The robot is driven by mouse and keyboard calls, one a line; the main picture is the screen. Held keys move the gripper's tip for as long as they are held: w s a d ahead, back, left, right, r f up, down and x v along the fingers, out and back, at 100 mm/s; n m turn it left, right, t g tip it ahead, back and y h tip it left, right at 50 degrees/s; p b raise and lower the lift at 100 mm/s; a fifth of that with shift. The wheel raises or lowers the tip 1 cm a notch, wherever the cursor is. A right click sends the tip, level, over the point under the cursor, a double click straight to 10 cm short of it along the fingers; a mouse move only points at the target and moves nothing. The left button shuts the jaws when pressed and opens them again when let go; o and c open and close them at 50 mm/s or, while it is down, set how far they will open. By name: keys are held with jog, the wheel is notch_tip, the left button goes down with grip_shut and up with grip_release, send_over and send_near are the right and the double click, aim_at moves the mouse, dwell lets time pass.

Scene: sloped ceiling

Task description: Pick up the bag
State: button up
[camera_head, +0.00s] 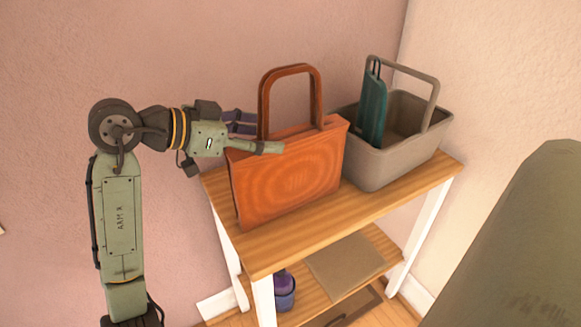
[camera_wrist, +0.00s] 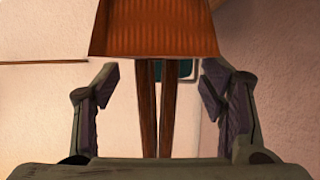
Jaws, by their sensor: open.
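The orange bag (camera_head: 290,180) stands upright on the wooden table (camera_head: 330,217), with its tall brown handles raised. My gripper (camera_head: 266,134) reaches in from the left at the bag's top edge, near the base of the handles. One finger shows in front of the bag, and the other is partly hidden behind the handle. In the wrist view the bag's body (camera_wrist: 155,30) is at the top and its handles run down between the two spread fingers of my gripper (camera_wrist: 160,85). A gap shows between each finger and the handles.
A grey basket (camera_head: 395,160) with a teal item (camera_head: 373,108) in it stands close to the bag's right. The lower shelf holds a tan flat item (camera_head: 345,265) and a purple pot (camera_head: 284,298). Walls lie behind and to the right of the table.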

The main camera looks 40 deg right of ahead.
aim_at(284, 137)
jog(key=p+x, duration=0.1)
jog(key=x, duration=0.3)
jog(key=shift+s+d, duration=0.2)
grip_shut()
dwell(0.7)
